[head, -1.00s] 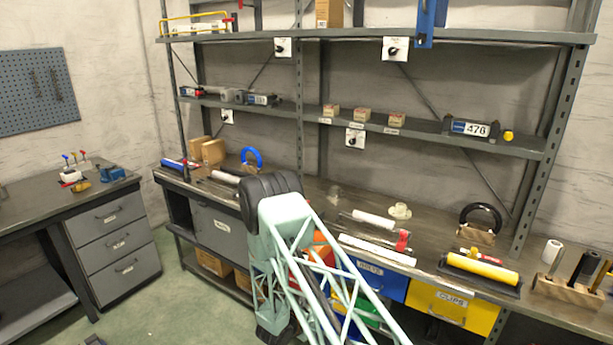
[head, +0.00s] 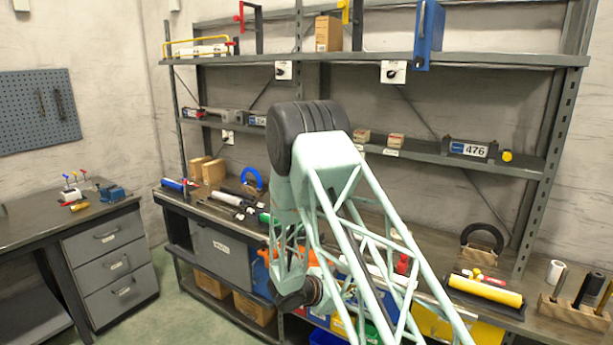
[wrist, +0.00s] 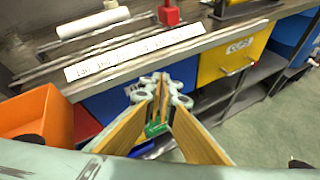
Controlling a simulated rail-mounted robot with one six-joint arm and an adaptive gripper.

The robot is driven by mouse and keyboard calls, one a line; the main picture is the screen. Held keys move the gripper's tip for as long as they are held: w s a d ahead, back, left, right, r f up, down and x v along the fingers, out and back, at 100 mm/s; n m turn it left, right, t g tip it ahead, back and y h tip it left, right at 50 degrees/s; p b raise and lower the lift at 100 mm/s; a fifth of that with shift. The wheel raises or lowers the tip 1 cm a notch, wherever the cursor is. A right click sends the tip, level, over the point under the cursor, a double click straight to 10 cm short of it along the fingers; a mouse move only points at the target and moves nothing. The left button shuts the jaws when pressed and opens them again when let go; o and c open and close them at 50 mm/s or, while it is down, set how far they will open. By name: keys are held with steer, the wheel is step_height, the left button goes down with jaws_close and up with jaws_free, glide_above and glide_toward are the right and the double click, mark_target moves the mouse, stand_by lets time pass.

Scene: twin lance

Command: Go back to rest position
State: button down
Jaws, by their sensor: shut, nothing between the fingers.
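My gripper (wrist: 160,88) shows in the wrist view, its two fingers together with nothing between them. It hangs in front of the bench edge, near the blue and yellow drawers. In the head view my pale green lattice arm is raised and folded in front of the bench and shelves. The gripper itself cannot be made out there, as the arm covers much of that area.
The workbench (wrist: 215,40) carries a white strip (wrist: 120,55) and a red piece (wrist: 168,14) near its edge. An orange bin (wrist: 38,125) is close at left. A yellow drawer (wrist: 228,58) is to the right. A shelf (head: 490,60) spans above. Floor (head: 165,320) is clear at left.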

steer(key=s+d+r+m+g, duration=0.25)
steer(key=s+d+r, duration=0.2)
steer(key=r, duration=0.45)
steer(key=s+d+r+m+g, duration=0.1)
steer(key=s+d+r+m, duration=0.4)
steer(key=r, duration=0.4)
steer(key=s+d+r+m+g+y, duration=0.1)
steer(key=s+d+r+m, duration=0.1)
steer(key=s+r, duration=0.5)
steer(key=s+d+r+m+g+y, duration=0.1)
steer(key=s+d+r+m, duration=0.15)
steer(key=s+r, duration=0.45)
steer(key=s+a+r+m+y, duration=0.2)
steer(key=s+a+r+m, duration=0.1)
steer(key=s, duration=0.8)
steer(key=s+a+r+m+t+y, duration=0.1)
steer(key=s+a+r+m+y, duration=0.2)
steer(key=s, duration=0.9)
steer(key=s+a+r+m+t+y, duration=0.1)
steer(key=s+a+r+m+y, duration=0.2)
steer(key=s, duration=0.9)
steer(key=a+m, duration=0.1)
steer(key=a, duration=0.1)
steer(key=shift+a, duration=0.35)
